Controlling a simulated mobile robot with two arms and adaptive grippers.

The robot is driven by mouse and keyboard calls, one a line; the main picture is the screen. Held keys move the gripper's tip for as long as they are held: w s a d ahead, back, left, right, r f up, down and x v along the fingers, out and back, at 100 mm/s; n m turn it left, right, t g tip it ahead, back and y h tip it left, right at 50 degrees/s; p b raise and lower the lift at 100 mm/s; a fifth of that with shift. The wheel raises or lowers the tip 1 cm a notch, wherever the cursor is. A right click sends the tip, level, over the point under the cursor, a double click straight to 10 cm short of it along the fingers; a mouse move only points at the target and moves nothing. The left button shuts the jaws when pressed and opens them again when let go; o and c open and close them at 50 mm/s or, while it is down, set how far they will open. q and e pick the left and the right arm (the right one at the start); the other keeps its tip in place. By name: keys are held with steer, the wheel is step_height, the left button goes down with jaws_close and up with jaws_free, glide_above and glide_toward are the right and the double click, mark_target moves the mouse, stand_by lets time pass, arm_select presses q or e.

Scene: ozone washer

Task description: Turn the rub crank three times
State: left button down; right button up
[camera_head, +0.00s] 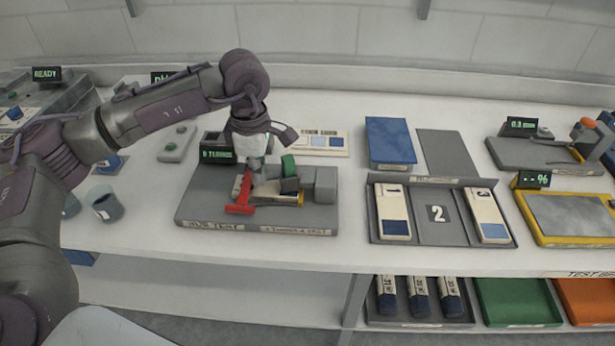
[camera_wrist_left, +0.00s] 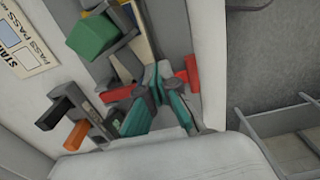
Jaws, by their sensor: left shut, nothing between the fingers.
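The rub test fixture (camera_head: 205,205) is a grey plate lying on the bench in the head view. A red bar (camera_head: 240,209), apparently the crank, lies across its front left part, and a green block (camera_head: 288,165) stands just behind and to the right. My left gripper (camera_head: 250,178) points down over the fixture beside the red bar, shut and empty. In the left wrist view the gripper (camera_wrist_left: 155,75) is close to the red bar (camera_wrist_left: 190,82), partly hiding it; I cannot tell whether they touch. The green block (camera_wrist_left: 92,37) also shows there. My right gripper is not in view.
A small display (camera_head: 216,154) reading turns stands at the fixture's back left; its digit is hard to read. Cups (camera_head: 104,203) stand left, under my arm. A numbered tray (camera_head: 440,235) and a blue box (camera_head: 390,141) lie right. The bench front strip is clear.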

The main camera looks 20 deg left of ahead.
arm_select(q)
steer(key=shift+w+a, duration=0.4)
steer(key=shift+a, duration=0.2)
steer(key=shift+w+a+b, duration=0.15)
steer(key=shift+w+a, duration=0.15)
steer(key=shift+w, duration=0.2)
steer(key=shift+w+a+b, duration=0.15)
steer(key=shift+w+a, duration=0.15)
steer(key=shift+w, duration=0.2)
steer(key=shift+w+a, duration=0.25)
steer(key=shift+w, duration=0.95)
